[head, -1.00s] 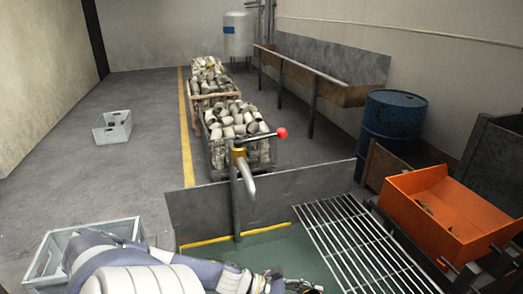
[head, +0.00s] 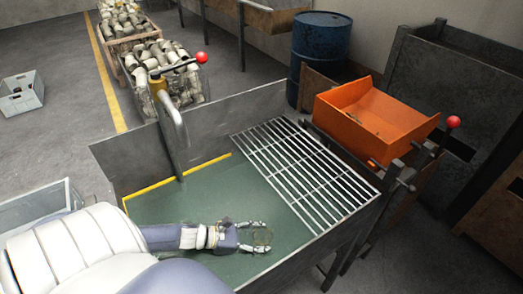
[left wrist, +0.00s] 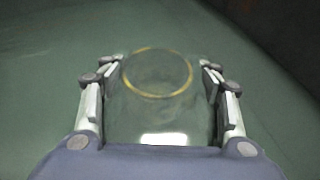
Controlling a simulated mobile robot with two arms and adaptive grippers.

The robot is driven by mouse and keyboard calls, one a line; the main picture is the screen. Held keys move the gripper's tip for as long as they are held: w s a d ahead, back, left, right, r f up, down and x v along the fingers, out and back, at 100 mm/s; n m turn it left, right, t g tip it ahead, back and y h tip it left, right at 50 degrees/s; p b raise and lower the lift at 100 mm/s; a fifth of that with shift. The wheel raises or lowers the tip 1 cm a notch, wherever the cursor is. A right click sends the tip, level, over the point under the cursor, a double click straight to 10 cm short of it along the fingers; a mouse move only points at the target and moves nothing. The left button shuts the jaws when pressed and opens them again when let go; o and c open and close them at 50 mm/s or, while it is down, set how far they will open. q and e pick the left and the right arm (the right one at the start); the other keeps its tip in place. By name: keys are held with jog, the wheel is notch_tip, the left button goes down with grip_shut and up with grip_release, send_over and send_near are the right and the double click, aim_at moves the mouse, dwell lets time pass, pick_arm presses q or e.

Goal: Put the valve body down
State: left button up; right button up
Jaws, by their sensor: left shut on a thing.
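My left gripper (head: 262,237) is over the green work surface (head: 190,208) of the bench, and its fingers are closed around the valve body (head: 262,238). In the left wrist view the valve body (left wrist: 155,110) sits between the fingers of the gripper (left wrist: 160,85). My right gripper is not in view.
A metal grate (head: 300,165) covers the bench's right part. A tap (head: 175,120) stands at its back wall. An orange tray (head: 375,120) lies to the right, with a blue drum (head: 320,50) behind. Green surface left of my gripper is clear.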

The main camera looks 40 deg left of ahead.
pick_arm(q)
jog(key=shift+f, duration=0.1)
jog(key=o, duration=1.4)
jog(key=shift+r, duration=0.2)
jog(key=p+v, duration=0.5)
jog(key=v, duration=0.7)
jog(key=shift+f, duration=0.1)
